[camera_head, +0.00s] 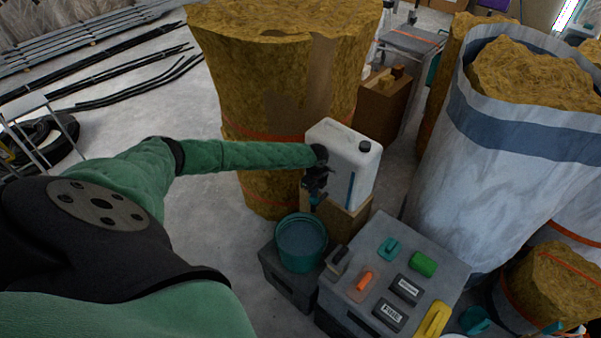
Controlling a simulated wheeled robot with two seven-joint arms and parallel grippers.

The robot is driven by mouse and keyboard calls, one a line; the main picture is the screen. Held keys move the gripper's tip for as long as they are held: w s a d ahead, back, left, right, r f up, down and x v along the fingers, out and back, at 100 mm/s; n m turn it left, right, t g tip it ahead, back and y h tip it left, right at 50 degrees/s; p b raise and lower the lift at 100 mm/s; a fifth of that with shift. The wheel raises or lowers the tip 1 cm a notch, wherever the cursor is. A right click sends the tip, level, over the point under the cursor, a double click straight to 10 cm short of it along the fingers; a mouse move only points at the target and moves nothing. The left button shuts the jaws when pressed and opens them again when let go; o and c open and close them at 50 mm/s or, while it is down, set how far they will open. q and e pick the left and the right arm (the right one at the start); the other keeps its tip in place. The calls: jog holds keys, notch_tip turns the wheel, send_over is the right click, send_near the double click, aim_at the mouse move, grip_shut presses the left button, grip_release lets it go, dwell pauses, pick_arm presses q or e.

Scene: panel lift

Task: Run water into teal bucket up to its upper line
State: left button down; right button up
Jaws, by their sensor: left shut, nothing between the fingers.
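The teal bucket (296,264) stands upright on a dark box. Its inside looks blue-grey; I cannot make out the upper line or the water level. A white canister (340,146) with a black cap and a blue strip on its side stands on a wooden box behind the bucket. My left gripper (316,196) is shut and empty at the canister's lower left, just above the bucket's rim. A small blue part shows at its fingertips; I cannot tell whether they touch it. The canister's outlet is hidden behind the gripper. My right gripper is out of view.
A grey case (385,240) right of the bucket holds a green block, an orange-handled tool, sponges and labelled dark boxes. A large insulation roll (270,80) stands behind the canister, a wrapped one (500,170) at the right. The floor at left is partly clear.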

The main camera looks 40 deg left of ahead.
pick_arm(q)
jog(key=shift+f, duration=0.2)
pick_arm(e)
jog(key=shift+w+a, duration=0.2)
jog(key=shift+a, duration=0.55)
pick_arm(q)
jog(key=shift+f, duration=0.3)
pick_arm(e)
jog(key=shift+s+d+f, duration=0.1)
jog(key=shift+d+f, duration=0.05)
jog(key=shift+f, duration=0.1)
pick_arm(q)
jog(key=shift+s+f+b, duration=0.1)
jog(key=shift+f+b, duration=0.6)
jog(key=shift+b, duration=0.05)
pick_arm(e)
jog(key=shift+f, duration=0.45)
pick_arm(q)
jog(key=shift+f, duration=0.3)
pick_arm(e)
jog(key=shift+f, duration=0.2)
pick_arm(q)
jog(key=shift+r, duration=0.1)
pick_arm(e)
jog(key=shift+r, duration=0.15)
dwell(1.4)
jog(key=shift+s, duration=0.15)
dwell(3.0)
